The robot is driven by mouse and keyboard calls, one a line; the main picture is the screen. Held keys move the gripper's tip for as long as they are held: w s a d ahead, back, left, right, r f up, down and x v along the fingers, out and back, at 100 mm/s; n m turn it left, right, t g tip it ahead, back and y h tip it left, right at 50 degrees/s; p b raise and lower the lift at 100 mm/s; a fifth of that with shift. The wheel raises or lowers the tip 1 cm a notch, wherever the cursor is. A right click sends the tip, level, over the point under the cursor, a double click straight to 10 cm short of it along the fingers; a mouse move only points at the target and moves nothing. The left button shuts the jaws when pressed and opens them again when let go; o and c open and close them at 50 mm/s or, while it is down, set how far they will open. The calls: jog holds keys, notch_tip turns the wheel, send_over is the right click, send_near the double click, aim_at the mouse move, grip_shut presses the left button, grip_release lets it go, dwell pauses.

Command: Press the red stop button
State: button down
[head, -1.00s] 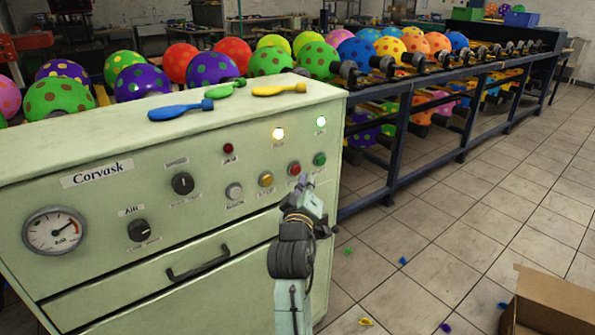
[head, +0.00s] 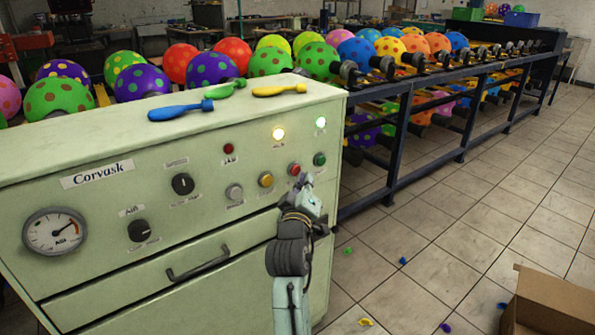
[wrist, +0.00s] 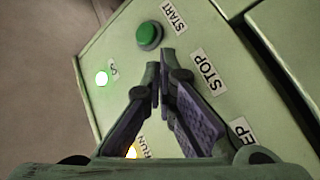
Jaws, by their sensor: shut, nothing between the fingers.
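The red stop button (head: 294,169) is on the front of the pale green control cabinet (head: 110,204), between the yellow button and the green start button (head: 320,159). My gripper (head: 307,181) is shut and empty, its tips just below and right of the red button in the head view. In the wrist view my gripper (wrist: 158,72) points at the panel between the green start button (wrist: 149,36) and the STOP label (wrist: 208,76). Its fingers hide the red button there, so I cannot tell whether they touch it.
A yellow button (head: 265,180) and a grey button (head: 234,192) sit left of the red one. The amber lamp (head: 278,134) and green lamp (head: 320,123) are lit. A drawer handle (head: 198,264) juts out below. A balloon rack (head: 460,110) stands behind.

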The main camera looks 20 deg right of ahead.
jog(key=shift+w+a, duration=0.2)
jog(key=shift+w, duration=0.45)
dwell(0.8)
jog(key=shift+s+d, duration=0.3)
jog(key=shift+s, duration=0.65)
jog(key=s+d+p, duration=0.1)
jog(key=s+d, duration=0.1)
jog(key=s, duration=0.3)
jog(key=shift+s, duration=0.35)
